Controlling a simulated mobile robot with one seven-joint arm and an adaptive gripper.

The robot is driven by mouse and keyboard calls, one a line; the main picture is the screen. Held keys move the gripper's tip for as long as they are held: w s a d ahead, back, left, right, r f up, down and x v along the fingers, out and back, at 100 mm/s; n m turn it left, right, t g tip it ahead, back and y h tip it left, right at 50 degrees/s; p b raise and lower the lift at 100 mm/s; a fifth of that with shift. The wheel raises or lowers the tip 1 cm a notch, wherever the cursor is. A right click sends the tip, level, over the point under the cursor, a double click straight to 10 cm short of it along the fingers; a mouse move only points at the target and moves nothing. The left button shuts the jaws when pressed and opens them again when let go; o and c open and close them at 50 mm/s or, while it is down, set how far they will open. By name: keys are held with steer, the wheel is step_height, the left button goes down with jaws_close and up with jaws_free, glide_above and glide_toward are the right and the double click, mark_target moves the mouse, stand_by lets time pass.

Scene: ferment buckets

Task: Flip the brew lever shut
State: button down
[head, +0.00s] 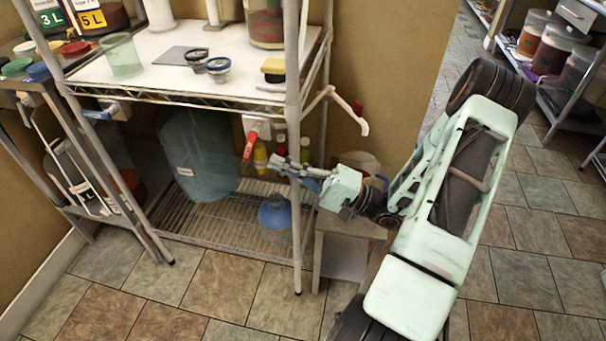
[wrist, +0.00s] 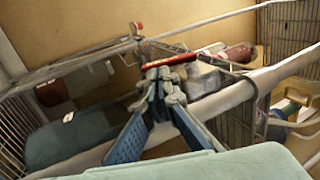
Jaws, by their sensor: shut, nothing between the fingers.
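The red lever (head: 250,145), which I take to be the brew lever, sits on a white box (head: 256,124) below the rack's upper shelf. Its handle slants down to the lower left in the head view. My gripper (head: 279,165) is beside the lever's lower end, slightly to the right. In the wrist view a red bar (wrist: 168,61), likely this lever, crosses just beyond my gripper's fingertips (wrist: 164,78). The fingers are shut and hold nothing. Whether they touch the lever cannot be told. No writing on the lever is readable.
A large blue jug (head: 198,155) stands left of the lever, with bottles (head: 260,157) behind my gripper. The front rack post (head: 294,215) is close to my gripper. A white pipe (head: 349,110) sticks out at right. A small stool (head: 348,228) stands below my arm.

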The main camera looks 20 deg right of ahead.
mark_target(251, 155)
steer(key=shift+x, duration=1.75)
steer(key=shift+w+a+f, duration=0.15)
steer(key=shift+w+a, duration=0.3)
steer(key=shift+a, duration=0.15)
